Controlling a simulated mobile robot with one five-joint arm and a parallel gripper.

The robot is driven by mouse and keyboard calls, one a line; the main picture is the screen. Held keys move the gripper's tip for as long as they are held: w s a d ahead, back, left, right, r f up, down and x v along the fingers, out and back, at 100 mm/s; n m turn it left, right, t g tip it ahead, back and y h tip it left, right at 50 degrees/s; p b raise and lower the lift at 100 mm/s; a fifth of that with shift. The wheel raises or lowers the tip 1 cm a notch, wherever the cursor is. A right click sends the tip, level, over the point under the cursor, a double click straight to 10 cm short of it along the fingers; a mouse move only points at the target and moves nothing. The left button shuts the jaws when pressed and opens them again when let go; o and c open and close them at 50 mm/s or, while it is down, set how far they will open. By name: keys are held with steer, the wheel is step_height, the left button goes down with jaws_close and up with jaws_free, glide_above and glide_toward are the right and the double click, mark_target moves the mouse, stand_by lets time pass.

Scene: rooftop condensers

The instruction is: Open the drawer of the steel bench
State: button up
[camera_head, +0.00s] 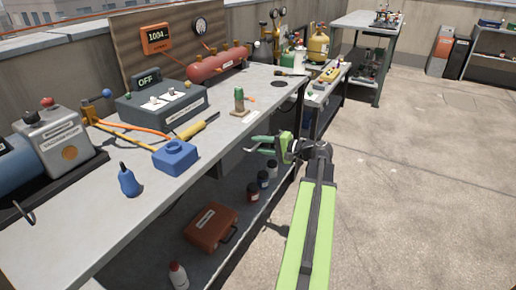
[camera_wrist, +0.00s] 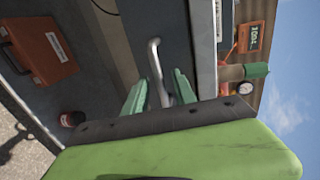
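The steel bench (camera_head: 95,220) runs from the lower left toward the back. Its drawer front is a dark grey panel (camera_wrist: 177,25) under the top in the wrist view, with a silver bar handle (camera_wrist: 154,62). The drawer looks closed. My gripper (camera_head: 262,143) is at the bench's front edge; its green fingers also show in the wrist view (camera_wrist: 160,92). They are open, one on each side of the handle's line, with the handle's near end between them. I cannot tell whether they touch it. In the head view my gripper and the bench top hide most of the drawer.
On the bench top are a blue block (camera_head: 176,158), a green-topped item (camera_head: 240,98) and a grey box with an OFF display (camera_head: 165,104). The lower shelf holds a red-brown case (camera_head: 211,226) and several small jars. The concrete floor (camera_head: 425,190) at right is clear.

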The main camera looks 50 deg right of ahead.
steer(key=shift+w+a, duration=0.1)
steer(key=shift+w, duration=0.3)
jaws_close()
stand_by(1.1)
